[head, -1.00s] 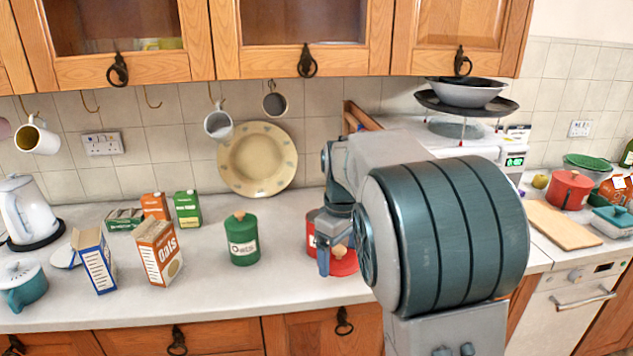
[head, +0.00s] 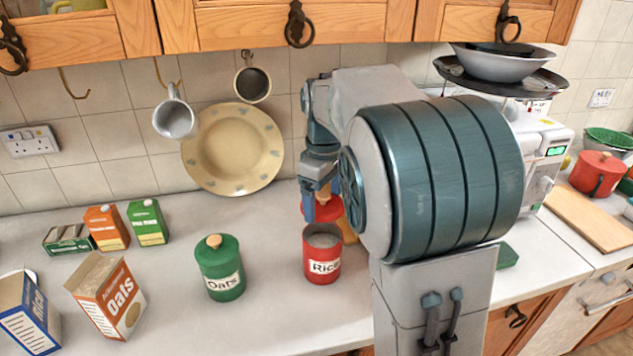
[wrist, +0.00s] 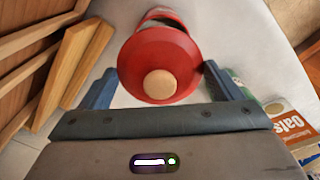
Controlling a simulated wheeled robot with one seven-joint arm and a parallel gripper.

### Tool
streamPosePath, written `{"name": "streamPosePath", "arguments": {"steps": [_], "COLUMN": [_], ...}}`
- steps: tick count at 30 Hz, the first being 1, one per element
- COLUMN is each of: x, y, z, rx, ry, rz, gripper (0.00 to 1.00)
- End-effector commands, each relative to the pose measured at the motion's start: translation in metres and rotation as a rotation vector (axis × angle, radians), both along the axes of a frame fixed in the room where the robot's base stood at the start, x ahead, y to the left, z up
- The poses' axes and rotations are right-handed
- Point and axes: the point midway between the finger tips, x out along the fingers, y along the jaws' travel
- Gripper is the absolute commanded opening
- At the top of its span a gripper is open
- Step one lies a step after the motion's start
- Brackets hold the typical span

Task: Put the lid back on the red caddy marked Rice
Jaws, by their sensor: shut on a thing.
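The red caddy marked Rice (head: 322,265) stands upright and open on the counter, with pale contents showing at its mouth. My gripper (head: 322,200) is shut on the red lid (head: 330,211) and holds it above the counter, higher than the caddy's rim and apart from it. In the wrist view the lid (wrist: 140,62) sits between my gripper's two fingers (wrist: 160,88), its round wooden knob facing the camera. Part of the red caddy (wrist: 163,14) shows beyond the lid. My arm hides some of the counter right of the caddy.
A green caddy marked Oats (head: 219,270) stands left of the red one with its lid on. An oats carton (head: 108,297) and other boxes are farther left. A plate (head: 233,150) leans on the wall behind. Counter between the two caddies is clear.

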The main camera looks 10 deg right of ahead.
Motion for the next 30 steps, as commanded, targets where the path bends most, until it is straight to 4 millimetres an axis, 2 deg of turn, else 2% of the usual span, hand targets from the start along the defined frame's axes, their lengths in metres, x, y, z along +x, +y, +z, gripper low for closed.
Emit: {"name": "streamPosePath", "arguments": {"steps": [8,24,30], "x": [0.000,0.000,0.000], "y": [0.003,0.001,0.001], "z": [-0.012,-0.060,-0.065], "rx": [0.000,-0.001,0.000], "ry": [0.000,0.001,0.000], "rz": [0.006,0.002,0.001], "gripper": [0.64,0.64,0.64]}}
